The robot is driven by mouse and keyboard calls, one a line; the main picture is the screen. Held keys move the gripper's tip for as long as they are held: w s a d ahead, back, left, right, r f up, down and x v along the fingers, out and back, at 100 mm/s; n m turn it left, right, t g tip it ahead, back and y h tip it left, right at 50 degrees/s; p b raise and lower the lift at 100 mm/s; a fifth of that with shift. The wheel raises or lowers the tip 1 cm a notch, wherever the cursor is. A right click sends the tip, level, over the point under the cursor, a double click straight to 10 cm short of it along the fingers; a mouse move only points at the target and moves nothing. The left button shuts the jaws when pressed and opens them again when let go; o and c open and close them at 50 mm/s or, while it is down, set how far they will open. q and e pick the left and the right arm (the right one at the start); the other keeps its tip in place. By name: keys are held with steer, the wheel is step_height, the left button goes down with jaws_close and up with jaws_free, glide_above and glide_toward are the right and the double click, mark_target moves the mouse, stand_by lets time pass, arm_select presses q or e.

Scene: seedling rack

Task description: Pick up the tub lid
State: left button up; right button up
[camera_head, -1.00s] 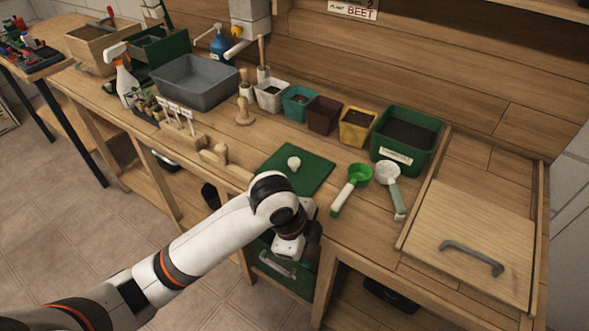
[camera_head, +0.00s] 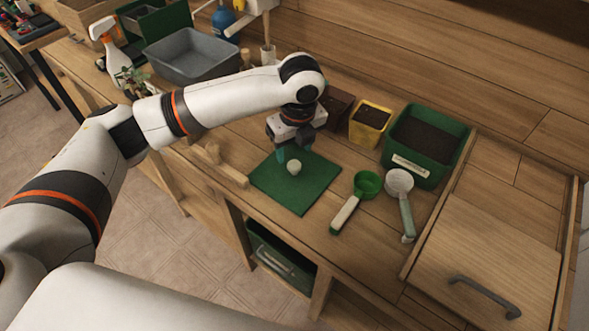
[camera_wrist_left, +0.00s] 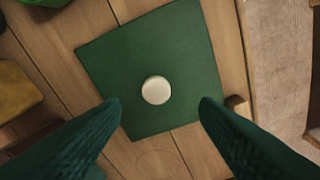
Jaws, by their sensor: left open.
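The tub lid, a flat green square (camera_head: 308,192) with a pale round knob (camera_head: 294,168), lies on the bench near its front edge. In the left wrist view the lid (camera_wrist_left: 185,45) fills the middle, and its knob (camera_wrist_left: 156,90) is just beyond the fingertips, about midway between them. My left gripper (camera_head: 293,158) is open and empty above the lid, by the knob. Its two dark green fingers (camera_wrist_left: 160,108) are spread wide on either side. I cannot tell the exact height above the knob. My right gripper is not in view.
A green scoop (camera_head: 367,184) and a white scoop (camera_head: 399,181) lie right of the lid. A yellow pot (camera_head: 370,118) and a green tub of soil (camera_head: 418,174) stand behind. A wooden block (camera_head: 228,172) is close on the left. A wooden panel with a handle (camera_head: 485,250) lies at right.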

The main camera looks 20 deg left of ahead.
mark_target(294, 164)
arm_select(q)
steer(key=shift+w+f, duration=0.15)
steer(key=shift+f, duration=0.5)
steer(key=shift+w+a+f, duration=0.1)
steer(key=shift+w+f, duration=0.1)
steer(key=shift+f, duration=0.15)
steer(key=shift+f+p, duration=0.3)
steer(key=shift+f, duration=0.5)
step_height(294, 164, down, 2)
steer(key=shift+f, duration=0.8)
steer(key=c, duration=1.1)
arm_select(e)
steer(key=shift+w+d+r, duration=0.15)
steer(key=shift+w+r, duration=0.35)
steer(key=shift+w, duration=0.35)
